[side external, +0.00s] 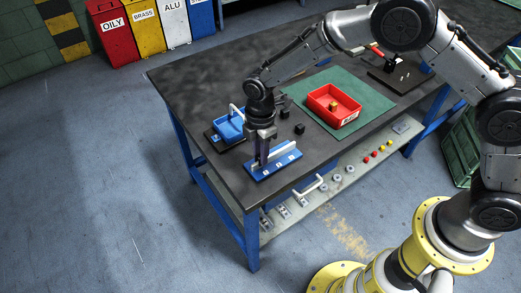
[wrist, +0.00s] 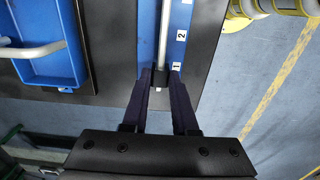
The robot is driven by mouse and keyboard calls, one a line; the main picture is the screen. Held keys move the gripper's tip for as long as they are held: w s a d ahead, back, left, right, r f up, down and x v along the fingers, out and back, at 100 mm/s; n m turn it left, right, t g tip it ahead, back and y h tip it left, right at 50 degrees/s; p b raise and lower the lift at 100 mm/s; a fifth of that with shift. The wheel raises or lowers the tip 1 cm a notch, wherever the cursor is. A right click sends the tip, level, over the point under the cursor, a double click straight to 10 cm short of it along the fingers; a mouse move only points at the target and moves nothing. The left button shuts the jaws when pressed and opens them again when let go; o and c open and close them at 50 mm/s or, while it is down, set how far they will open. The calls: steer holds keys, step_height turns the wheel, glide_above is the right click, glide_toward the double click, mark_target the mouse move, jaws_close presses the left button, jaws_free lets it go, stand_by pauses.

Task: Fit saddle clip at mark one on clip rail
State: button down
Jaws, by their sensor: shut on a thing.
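The clip rail is a pale bar on a blue base (side external: 285,165) near the table's front edge. In the wrist view the blue base (wrist: 181,14) carries the bar (wrist: 165,32), with labels 1 and 2 along its right side. My gripper (side external: 261,160) points down at the left end of the rail. In the wrist view my gripper (wrist: 160,82) is shut on a small dark block, the saddle clip (wrist: 160,76). The clip is at the near end of the bar, beside label 1. Whether it is fully seated cannot be told; the fingers hide its sides.
A blue tray (side external: 230,128) with a pale handle stands left of the rail. Black blocks (side external: 299,129) lie behind it. The dark tabletop (side external: 190,80) is clear at the back left.

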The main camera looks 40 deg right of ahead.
steer(key=shift+f, duration=0.8)
steer(key=c, duration=0.6)
jaws_free()
step_height(320, 180, up, 14)
